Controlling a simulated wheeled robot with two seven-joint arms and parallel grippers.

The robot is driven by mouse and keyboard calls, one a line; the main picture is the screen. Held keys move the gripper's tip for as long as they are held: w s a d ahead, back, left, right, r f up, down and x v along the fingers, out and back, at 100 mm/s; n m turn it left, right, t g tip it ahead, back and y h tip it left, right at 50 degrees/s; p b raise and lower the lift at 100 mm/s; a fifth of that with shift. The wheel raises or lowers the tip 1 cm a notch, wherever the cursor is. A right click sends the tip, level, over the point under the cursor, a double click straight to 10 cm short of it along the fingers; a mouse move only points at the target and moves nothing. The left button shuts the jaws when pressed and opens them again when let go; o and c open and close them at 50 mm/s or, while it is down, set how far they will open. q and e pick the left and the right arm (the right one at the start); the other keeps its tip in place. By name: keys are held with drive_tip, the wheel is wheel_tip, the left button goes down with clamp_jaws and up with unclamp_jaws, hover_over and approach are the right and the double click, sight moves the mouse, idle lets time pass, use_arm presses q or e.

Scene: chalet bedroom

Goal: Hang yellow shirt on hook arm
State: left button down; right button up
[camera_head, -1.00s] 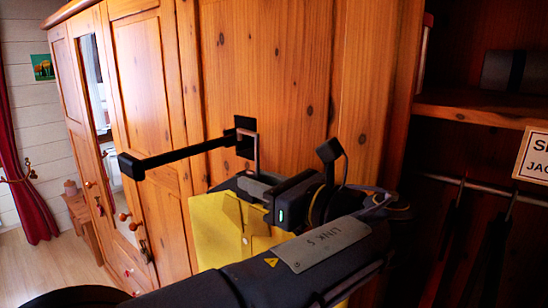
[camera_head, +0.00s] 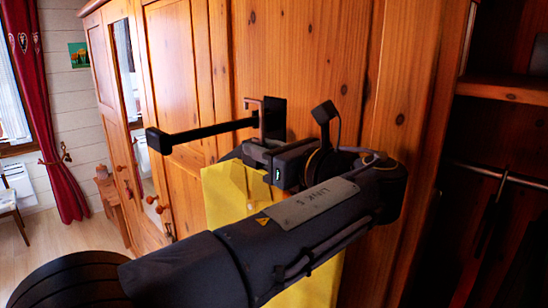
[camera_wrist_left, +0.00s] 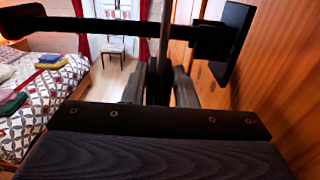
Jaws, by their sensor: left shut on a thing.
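The black hook arm (camera_head: 205,132) sticks out to the left from a plate on the wooden wardrobe side. It also crosses the top of the left wrist view (camera_wrist_left: 110,28). My left gripper (camera_head: 252,152) is just below the bar, near its plate end, and shut on the hanger (camera_head: 247,120) of the yellow shirt. The hanger's hook rises above the bar's level; whether it touches the bar I cannot tell. The yellow shirt (camera_head: 226,194) hangs below, largely hidden behind my left arm. In the left wrist view the hanger's stem (camera_wrist_left: 163,45) rises between the fingers. My right gripper is out of view.
The wardrobe side (camera_head: 300,60) stands close behind the gripper. An open closet with a rail (camera_head: 500,174) is at the right. A bed (camera_wrist_left: 40,85) shows in the left wrist view.

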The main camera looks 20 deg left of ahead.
use_arm(q)
drive_tip(key=shift+b+x, duration=0.45)
drive_tip(key=shift+x, duration=0.9)
drive_tip(key=shift+a+f, duration=0.15)
drive_tip(key=shift+f, duration=0.05)
drive_tip(key=shift+f+b, duration=0.65)
drive_tip(key=shift+f, duration=0.35)
